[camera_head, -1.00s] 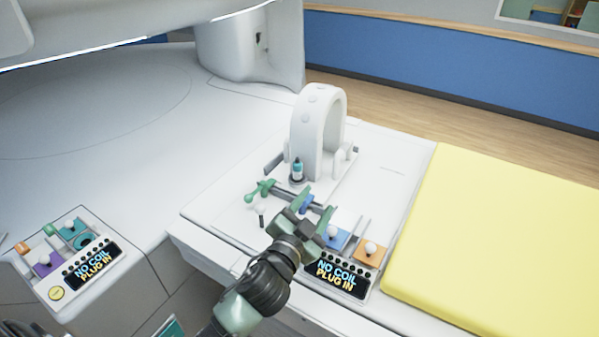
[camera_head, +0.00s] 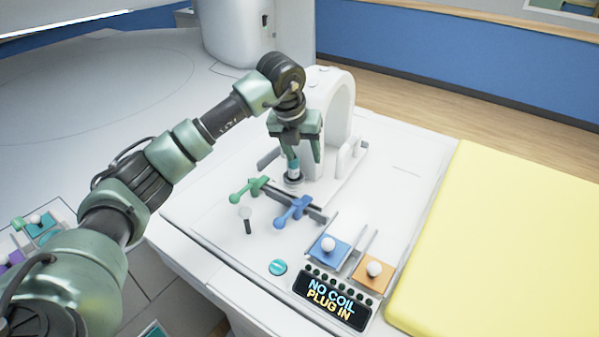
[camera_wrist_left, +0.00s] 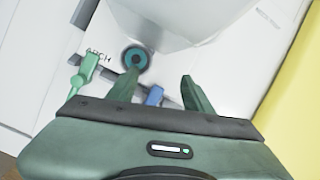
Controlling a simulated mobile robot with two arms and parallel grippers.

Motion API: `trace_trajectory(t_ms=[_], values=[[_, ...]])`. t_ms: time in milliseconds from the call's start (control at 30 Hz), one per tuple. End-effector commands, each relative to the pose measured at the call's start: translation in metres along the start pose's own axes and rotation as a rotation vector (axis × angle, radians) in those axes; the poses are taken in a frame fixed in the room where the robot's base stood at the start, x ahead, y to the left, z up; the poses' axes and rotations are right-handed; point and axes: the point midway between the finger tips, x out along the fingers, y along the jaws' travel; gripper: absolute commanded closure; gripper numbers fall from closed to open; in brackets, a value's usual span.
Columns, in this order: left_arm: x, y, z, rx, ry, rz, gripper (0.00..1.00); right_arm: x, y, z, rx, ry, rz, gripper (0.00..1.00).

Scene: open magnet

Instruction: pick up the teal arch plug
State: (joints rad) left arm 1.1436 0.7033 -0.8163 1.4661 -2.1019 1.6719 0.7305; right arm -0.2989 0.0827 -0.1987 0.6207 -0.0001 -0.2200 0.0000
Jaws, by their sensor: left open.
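The teal arch plug (camera_head: 293,168) stands upright in a dark round base beside the foot of the white arch. In the left wrist view it shows from above as a teal disc in a dark ring (camera_wrist_left: 134,59), by the printed word ARCH. My left gripper (camera_head: 303,156) is open and points down just above the plug. In the left wrist view the open fingers (camera_wrist_left: 160,80) have nothing between them, and the plug lies just beyond the left fingertip. In the head view a finger partly covers the plug's top. My right gripper is not in view.
The white arch (camera_head: 332,108) rises close behind the gripper. A green lever (camera_head: 250,189) and a blue lever (camera_head: 293,211) lie in front of the plug. Blue (camera_head: 328,252) and orange (camera_head: 373,272) sliders and a display (camera_head: 332,297) are at the front. A yellow pad (camera_head: 500,235) lies right.

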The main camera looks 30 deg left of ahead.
Motion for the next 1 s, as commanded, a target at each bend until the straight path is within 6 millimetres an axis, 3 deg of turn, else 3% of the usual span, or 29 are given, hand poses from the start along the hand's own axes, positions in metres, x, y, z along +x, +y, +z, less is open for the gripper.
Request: trace_trajectory(t_ms=[33,133,467,800,1000], values=[[-0.003,0.020,0.004,-0.028,-0.003,0.066,0.49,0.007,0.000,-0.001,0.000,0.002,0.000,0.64],[-0.012,0.044,0.008,-0.066,0.000,0.150,0.49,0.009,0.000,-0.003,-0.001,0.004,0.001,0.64],[0.020,0.042,0.005,-0.058,0.007,0.137,0.49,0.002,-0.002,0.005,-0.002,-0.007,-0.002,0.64],[0.066,0.040,0.003,-0.057,0.007,0.134,0.49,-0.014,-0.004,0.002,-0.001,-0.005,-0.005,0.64],[0.071,0.041,0.004,-0.056,0.003,0.133,0.49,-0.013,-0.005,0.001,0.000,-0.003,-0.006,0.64]])
